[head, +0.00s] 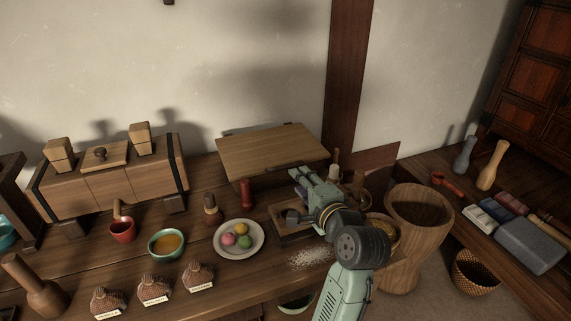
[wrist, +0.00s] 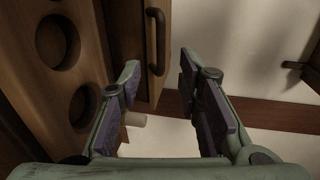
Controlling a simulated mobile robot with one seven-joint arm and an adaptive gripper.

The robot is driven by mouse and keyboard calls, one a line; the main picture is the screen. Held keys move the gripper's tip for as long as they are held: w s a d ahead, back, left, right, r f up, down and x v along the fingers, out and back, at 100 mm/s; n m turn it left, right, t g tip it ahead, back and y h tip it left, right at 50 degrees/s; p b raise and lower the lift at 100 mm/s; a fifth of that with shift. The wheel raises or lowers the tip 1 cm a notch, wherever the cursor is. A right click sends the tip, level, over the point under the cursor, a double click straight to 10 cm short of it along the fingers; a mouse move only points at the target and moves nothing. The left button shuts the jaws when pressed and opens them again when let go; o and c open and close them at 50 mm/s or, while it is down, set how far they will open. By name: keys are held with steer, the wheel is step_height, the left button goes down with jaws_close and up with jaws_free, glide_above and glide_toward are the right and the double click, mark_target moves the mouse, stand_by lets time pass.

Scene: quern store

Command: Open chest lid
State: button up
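A low wooden chest with a broad, pale, sloping lid (head: 272,150) stands at the back of the bench in the head view. Its lid looks down, and dark fittings show along its back edge. My gripper (head: 306,180) is near the chest's right front corner. In the wrist view my gripper (wrist: 160,76) is open, with nothing held between its fingers. A dark curved handle (wrist: 158,38) on a wooden panel shows just beyond the fingertips, apart from them. I cannot tell whether that panel belongs to the chest.
A wooden board with round holes (wrist: 58,50) fills the left of the wrist view. A red bottle (head: 247,194) and a plate of coloured balls (head: 238,254) stand left of my arm. A tall wooden mortar (head: 402,272) stands to its right.

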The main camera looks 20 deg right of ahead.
mark_target(286, 167)
steer(key=p+x, duration=0.1)
steer(key=x, duration=0.9)
steer(key=shift+w, duration=0.15)
steer(key=shift+c, duration=0.2)
jaws_close()
stand_by(0.3)
